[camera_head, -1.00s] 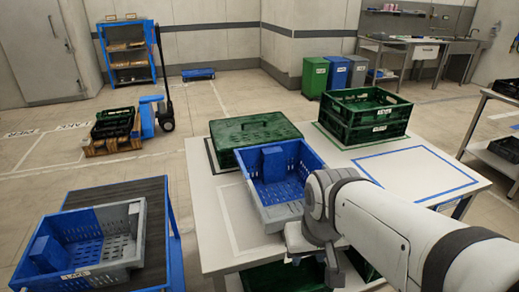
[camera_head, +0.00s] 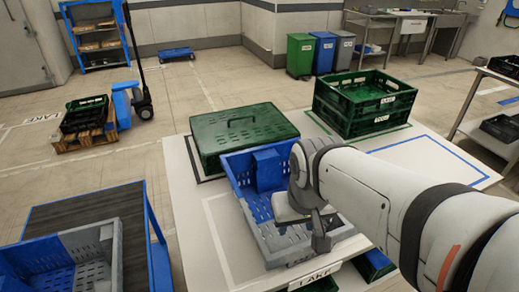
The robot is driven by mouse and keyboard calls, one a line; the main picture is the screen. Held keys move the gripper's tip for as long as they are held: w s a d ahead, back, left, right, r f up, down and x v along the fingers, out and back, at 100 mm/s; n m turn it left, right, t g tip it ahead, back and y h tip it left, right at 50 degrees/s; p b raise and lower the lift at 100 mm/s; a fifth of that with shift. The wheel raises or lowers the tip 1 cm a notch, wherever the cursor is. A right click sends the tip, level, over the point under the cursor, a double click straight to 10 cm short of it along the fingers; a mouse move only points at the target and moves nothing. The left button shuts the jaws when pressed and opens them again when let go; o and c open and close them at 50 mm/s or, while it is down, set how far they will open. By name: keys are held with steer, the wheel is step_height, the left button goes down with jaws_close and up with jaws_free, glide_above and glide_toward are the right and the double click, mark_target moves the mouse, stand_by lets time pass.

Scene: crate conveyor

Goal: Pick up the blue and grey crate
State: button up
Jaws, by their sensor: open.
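A blue and grey crate (camera_head: 288,257) stands on the white table (camera_head: 208,240) in front of a green lidded crate. A blue block (camera_head: 267,170) shows at its back. My gripper (camera_head: 319,236) is open over the right part of the table crate. My arm and gripper hide that crate's right side. I cannot tell whether the gripper touches it.
The green lidded crate (camera_head: 243,138) stands just behind the table crate. Stacked green crates (camera_head: 372,112) stand at the table's back right. A blue-outlined area (camera_head: 440,157) is bare. The conveyor (camera_head: 95,208) runs at left, with a floor gap before the table.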

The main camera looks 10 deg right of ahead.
mark_target(242, 199)
steer(key=w+a+f+h+p, duration=0.1)
steer(key=w+a+f+p, duration=0.1)
steer(key=w, duration=0.3)
steer(key=w+a+f+n+h+p, duration=0.1)
steer(key=w+a+f+p, duration=0.1)
steer(key=w+a, duration=0.2)
steer(key=w+a+f+n+h+p, duration=0.1)
steer(key=w+a+f+p, duration=0.1)
steer(key=w, duration=0.5)
steer(key=shift+w+a+f, duration=0.15)
steer(key=shift+a, duration=0.7)
steer(key=shift+w+a+f+p, duration=0.2)
steer(key=shift+p, duration=0.1)
steer(key=shift+a+p+x, duration=0.2)
steer(key=shift+p+x, duration=0.15)
steer(key=shift+x, duration=3.65)
steer(key=shift+a, duration=0.1)
steer(key=shift+c, duration=0.4)
jaws_close()
